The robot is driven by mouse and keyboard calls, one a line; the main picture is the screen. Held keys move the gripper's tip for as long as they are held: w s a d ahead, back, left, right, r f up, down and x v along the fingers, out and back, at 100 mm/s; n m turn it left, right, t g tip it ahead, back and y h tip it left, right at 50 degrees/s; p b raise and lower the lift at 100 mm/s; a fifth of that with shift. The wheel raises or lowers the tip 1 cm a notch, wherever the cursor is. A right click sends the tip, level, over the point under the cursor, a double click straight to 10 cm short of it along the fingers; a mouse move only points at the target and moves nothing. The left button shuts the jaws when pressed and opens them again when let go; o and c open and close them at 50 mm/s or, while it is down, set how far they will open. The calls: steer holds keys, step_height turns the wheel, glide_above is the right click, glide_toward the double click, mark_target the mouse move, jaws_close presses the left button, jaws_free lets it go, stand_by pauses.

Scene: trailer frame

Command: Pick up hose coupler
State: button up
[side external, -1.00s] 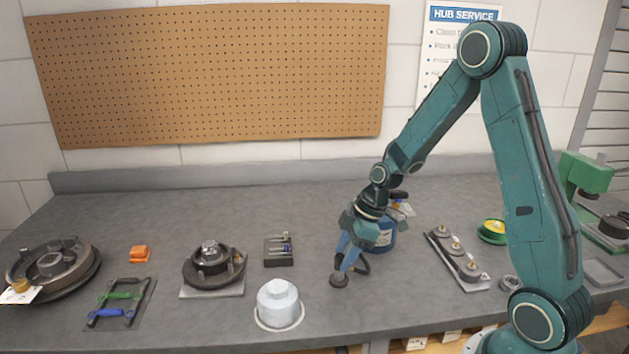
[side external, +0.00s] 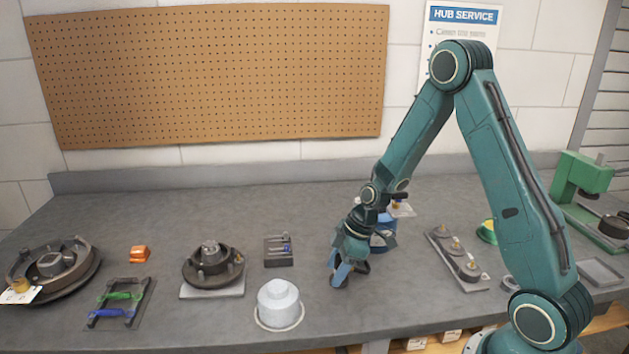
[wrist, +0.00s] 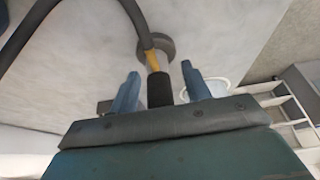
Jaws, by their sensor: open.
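In the wrist view, what looks like the hose coupler is a short upright piece with a black sleeve (wrist: 160,90), a pale section and a yellow part. It stands at a round grey disc (wrist: 156,47) on the bench. A black hose (wrist: 133,14) runs close by the yellow part and curves off to the upper left. My gripper (wrist: 161,84) is open, one blue finger on each side of the black sleeve, with a visible gap at both. In the side view my gripper (side external: 342,281) is low over the bench and hides the coupler.
A white lidded canister (side external: 278,303) stands to the left of my gripper. A blue container (side external: 383,240) is close behind my wrist. A tray with round parts (side external: 457,258) lies to the right. A hub on a plate (side external: 212,268) and a small dark rack (side external: 279,251) are further left.

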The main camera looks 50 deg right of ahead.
mark_target(337, 255)
steer(key=shift+c, duration=0.5)
jaws_close()
steer(key=shift+r, duration=0.15)
step_height(337, 255, up, 20)
stand_by(0.5)
stand_by(0.7)
steer(key=shift+r, duration=1.45)
